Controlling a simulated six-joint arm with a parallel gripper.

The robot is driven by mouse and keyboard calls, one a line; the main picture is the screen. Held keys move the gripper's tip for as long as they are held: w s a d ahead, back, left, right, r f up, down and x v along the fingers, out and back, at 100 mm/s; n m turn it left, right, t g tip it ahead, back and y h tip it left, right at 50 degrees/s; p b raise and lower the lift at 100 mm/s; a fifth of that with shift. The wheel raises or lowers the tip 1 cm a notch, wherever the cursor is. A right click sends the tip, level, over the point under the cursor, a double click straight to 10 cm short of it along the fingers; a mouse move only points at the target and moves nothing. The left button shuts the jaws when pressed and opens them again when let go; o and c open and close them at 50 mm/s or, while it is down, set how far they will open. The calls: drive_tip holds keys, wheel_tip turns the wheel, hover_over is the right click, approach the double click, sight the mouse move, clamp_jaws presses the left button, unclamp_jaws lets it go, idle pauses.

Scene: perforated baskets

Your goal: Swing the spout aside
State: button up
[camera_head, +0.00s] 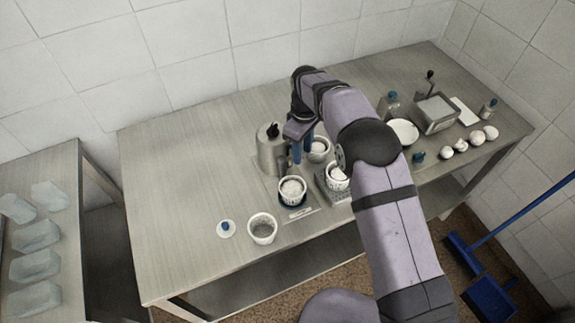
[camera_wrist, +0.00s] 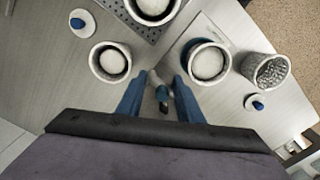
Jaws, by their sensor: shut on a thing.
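My gripper (camera_head: 302,148) reaches down beside a metal canister (camera_head: 270,152) with a dark top. In the wrist view its two blue fingers (camera_wrist: 160,82) close on a small grey and blue piece (camera_wrist: 160,92), which appears to be the spout. The spout is hidden by the gripper in the head view. A white perforated basket (camera_head: 292,189) with white contents stands on a blue round pad, just in front of the fingers; it also shows in the wrist view (camera_wrist: 206,64). The canister's body is not seen in the wrist view.
Filled baskets stand behind the fingers (camera_head: 317,149) and on a perforated drain tray (camera_head: 337,178). An open-topped basket (camera_head: 262,229) and a blue-knobbed white disc (camera_head: 226,229) stand front left. A bowl (camera_head: 404,131) and white lumps lie right. The table's left is clear.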

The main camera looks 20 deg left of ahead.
drive_tip(key=shift+a+r, duration=0.1)
drive_tip(key=shift+a, duration=0.25)
drive_tip(key=shift+o, duration=1)
drive_tip(key=shift+w+a, duration=0.1)
drive_tip(key=shift+r, duration=0.15)
drive_tip(key=shift+w+r+p, duration=0.1)
drive_tip(key=shift+r+p, duration=0.25)
drive_tip(key=shift+r, duration=0.05)
drive_tip(key=shift+r+p, duration=2.15)
drive_tip(key=shift+r, duration=0.7)
drive_tip(key=shift+d, duration=0.2)
